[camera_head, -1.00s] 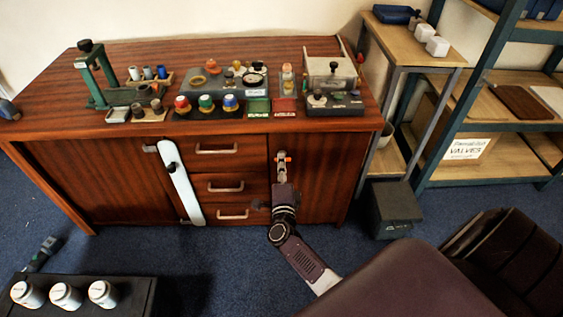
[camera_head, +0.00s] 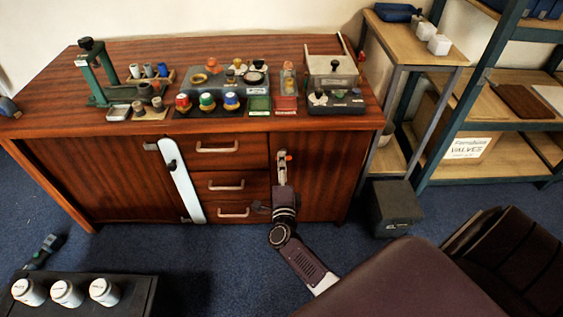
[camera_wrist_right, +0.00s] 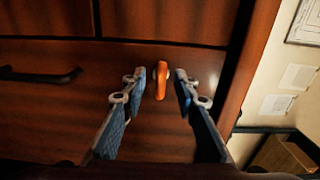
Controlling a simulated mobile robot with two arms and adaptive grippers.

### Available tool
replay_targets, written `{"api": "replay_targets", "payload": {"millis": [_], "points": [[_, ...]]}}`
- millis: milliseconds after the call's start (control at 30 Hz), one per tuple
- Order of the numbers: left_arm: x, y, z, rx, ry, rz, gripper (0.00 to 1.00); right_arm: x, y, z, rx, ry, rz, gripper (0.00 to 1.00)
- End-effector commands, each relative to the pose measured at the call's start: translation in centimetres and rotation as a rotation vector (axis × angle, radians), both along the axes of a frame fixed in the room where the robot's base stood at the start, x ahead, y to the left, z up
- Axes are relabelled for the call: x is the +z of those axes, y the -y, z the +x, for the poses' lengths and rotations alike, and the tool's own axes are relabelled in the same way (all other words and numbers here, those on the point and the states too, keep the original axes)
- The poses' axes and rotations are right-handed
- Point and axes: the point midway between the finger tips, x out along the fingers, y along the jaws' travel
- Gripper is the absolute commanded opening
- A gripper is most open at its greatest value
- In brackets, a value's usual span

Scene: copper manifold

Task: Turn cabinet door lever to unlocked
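The cabinet door lever (camera_wrist_right: 162,79) is a small orange handle on the reddish-brown cabinet door (camera_wrist_right: 155,140). In the right wrist view it stands upright in the picture, between the two fingers of my right gripper (camera_wrist_right: 163,92). The fingers are open, with a visible gap on each side of the lever. In the head view my right gripper (camera_head: 282,165) is in front of the right cabinet door (camera_head: 318,180), and it mostly hides the lever there. I cannot tell whether a finger touches the door. My left gripper is not in view.
Drawers with metal handles (camera_head: 222,185) lie left of the gripper, and a white bar (camera_head: 182,183) stands upright on the left. Several parts and fixtures crowd the cabinet top (camera_head: 150,50). A dark box (camera_head: 396,208) and blue-framed shelving (camera_head: 445,120) stand to the right.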

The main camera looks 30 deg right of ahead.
Motion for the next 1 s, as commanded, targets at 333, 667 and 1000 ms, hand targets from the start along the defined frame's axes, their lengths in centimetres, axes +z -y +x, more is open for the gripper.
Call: {"api": "replay_targets", "payload": {"millis": [333, 667, 1000], "points": [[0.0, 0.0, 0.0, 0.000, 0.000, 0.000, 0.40, -0.1, -3.7, -6.0, 0.001, -0.003, 0.002, 0.28], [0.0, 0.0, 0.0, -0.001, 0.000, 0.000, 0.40, 0.0, -5.7, -9.1, 0.002, -0.001, 0.000, 0.28], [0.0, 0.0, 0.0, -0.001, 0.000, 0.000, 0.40, 0.0, -5.8, -9.3, 0.002, -0.001, -0.001, 0.28]]}}
